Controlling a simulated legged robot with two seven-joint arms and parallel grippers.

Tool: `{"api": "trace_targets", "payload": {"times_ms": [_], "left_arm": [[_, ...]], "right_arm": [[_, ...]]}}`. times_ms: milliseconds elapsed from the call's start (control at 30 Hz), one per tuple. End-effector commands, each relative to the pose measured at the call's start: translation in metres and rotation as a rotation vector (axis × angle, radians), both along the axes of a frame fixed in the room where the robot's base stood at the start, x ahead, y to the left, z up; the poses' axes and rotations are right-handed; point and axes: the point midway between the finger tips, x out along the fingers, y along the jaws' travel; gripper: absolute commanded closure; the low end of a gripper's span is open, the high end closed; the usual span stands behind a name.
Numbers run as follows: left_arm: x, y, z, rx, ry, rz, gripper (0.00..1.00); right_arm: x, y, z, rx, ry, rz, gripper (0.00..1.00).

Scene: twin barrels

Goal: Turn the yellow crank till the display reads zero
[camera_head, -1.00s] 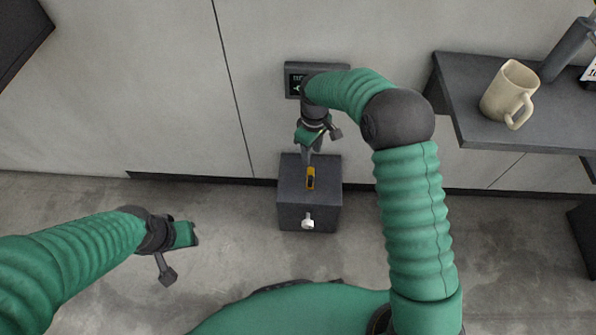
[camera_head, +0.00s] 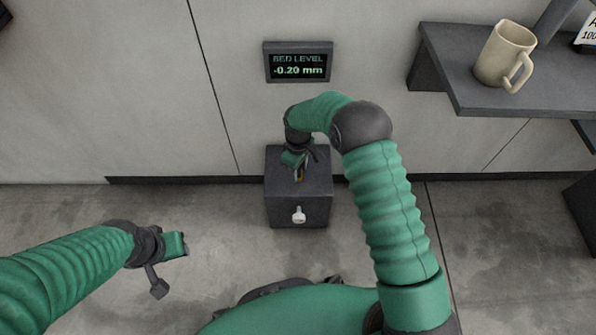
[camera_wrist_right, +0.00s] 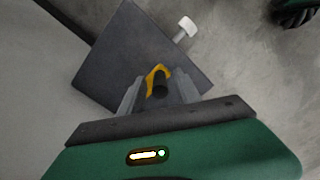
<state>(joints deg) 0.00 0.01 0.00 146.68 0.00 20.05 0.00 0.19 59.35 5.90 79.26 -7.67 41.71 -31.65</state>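The yellow crank (camera_wrist_right: 157,72) is on top of a dark grey box (camera_head: 299,210). In the head view the crank is mostly hidden by my right gripper (camera_head: 299,174). In the right wrist view the fingers of my right gripper (camera_wrist_right: 158,92) stand apart on either side of the crank's black knob; I cannot tell whether they touch it. The display (camera_head: 298,63) on the wall behind reads "BED LEVEL -0.20 mm". My left gripper (camera_head: 186,244) is off to the left, away from the box, and its fingers are not clear.
A white knob (camera_head: 299,214) sticks out of the box's front and also shows in the right wrist view (camera_wrist_right: 187,25). A beige mug (camera_head: 504,56) stands on a grey shelf (camera_head: 452,87) at the right.

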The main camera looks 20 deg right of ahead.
Motion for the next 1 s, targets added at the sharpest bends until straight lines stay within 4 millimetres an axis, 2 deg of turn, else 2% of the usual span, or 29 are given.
{"api": "trace_targets", "payload": {"times_ms": [133, 433, 1000], "left_arm": [[0.0001, 0.0000, 0.0006, 0.000, 0.000, 0.000, 0.64], [0.0001, 0.0000, 0.0006, 0.000, 0.000, 0.000, 0.64], [0.0000, 0.0000, 0.0005, 0.000, 0.000, 0.000, 0.64]], "right_arm": [[0.0001, 0.0001, 0.0007, 0.000, 0.000, 0.000, 0.62], [0.0001, 0.0001, 0.0009, 0.000, 0.000, 0.000, 1.00], [0.0004, 0.0000, 0.0011, 0.000, -0.001, 0.000, 1.00]]}}
